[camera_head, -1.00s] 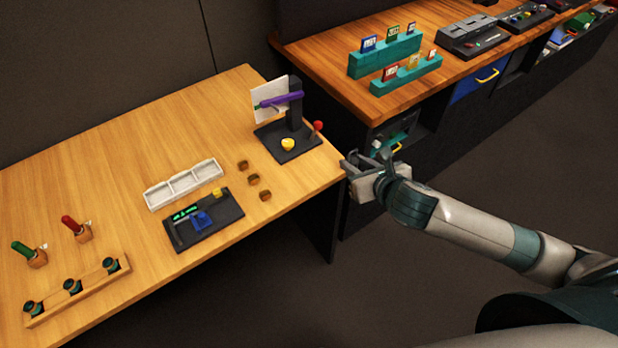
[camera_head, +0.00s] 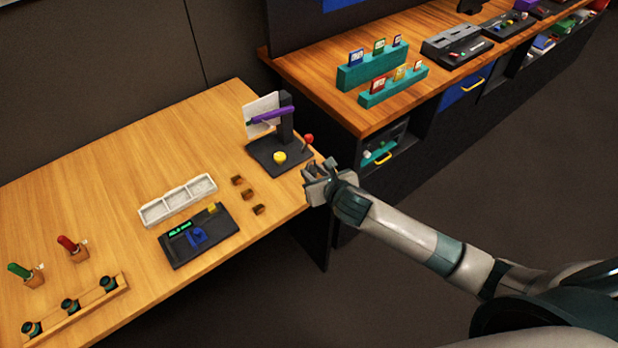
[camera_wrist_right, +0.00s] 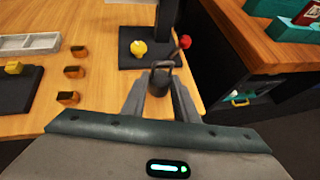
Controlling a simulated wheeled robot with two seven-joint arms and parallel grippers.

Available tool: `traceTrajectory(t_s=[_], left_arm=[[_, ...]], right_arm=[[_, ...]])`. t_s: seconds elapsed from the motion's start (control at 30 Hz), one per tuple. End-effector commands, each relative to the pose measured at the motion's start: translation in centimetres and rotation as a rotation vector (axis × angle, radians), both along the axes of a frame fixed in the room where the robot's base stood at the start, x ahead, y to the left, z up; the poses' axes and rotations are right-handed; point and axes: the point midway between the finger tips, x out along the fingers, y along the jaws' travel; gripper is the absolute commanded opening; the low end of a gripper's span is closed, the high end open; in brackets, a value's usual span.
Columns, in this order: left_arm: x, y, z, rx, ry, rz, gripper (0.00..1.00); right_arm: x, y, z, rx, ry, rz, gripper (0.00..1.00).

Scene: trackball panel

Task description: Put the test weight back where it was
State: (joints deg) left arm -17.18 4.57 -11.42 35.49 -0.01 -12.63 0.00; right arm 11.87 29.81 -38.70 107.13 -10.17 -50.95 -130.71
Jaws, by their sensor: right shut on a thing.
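My right gripper (camera_head: 313,172) is at the right end of the wooden table, near its edge. In the right wrist view it is shut on a dark grey weight (camera_wrist_right: 160,79) with a loop on top, held between the two fingertips. In the head view the weight is too small to make out clearly. A black device (camera_head: 222,236) with a green display, a blue part (camera_head: 198,237) and a yellow block (camera_head: 213,208) lies on the table left of the gripper. My left gripper is not in view.
A black stand (camera_head: 287,118) with a purple arm, a yellow knob (camera_head: 279,157) and a red-tipped lever (camera_head: 308,139) is just beyond the gripper. Several small brown blocks, one nearest (camera_head: 258,209), and a white tray (camera_head: 178,203) lie to the left. A dark cabinet (camera_head: 430,130) stands behind.

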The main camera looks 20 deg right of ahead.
Motion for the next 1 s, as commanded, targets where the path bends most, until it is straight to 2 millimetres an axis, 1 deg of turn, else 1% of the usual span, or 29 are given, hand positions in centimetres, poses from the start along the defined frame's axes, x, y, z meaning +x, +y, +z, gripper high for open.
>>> traceTrajectory(t_s=[0.03,0.1,0.2,0.57,0.67,0.9,1.0], left_arm=[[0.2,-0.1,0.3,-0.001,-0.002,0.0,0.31],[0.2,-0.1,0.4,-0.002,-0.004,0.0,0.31],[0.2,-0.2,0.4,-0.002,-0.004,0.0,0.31],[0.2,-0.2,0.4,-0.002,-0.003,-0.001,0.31],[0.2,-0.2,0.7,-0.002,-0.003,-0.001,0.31],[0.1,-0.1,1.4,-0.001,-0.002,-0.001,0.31],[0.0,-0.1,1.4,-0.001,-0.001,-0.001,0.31]], right_arm=[[0.6,0.3,-0.2,0.001,-0.001,-0.003,0.04],[1.1,0.7,-0.5,0.001,-0.002,-0.001,0.04],[1.5,0.9,-0.8,-0.002,-0.002,-0.001,0.04],[1.5,0.9,-1.0,-0.001,-0.002,0.0,0.04],[1.4,1.0,-1.6,0.001,0.0,-0.001,0.04],[1.4,1.0,-4.4,0.002,0.001,-0.001,0.04],[1.5,0.9,-4.9,0.0,-0.002,-0.001,0.04]])
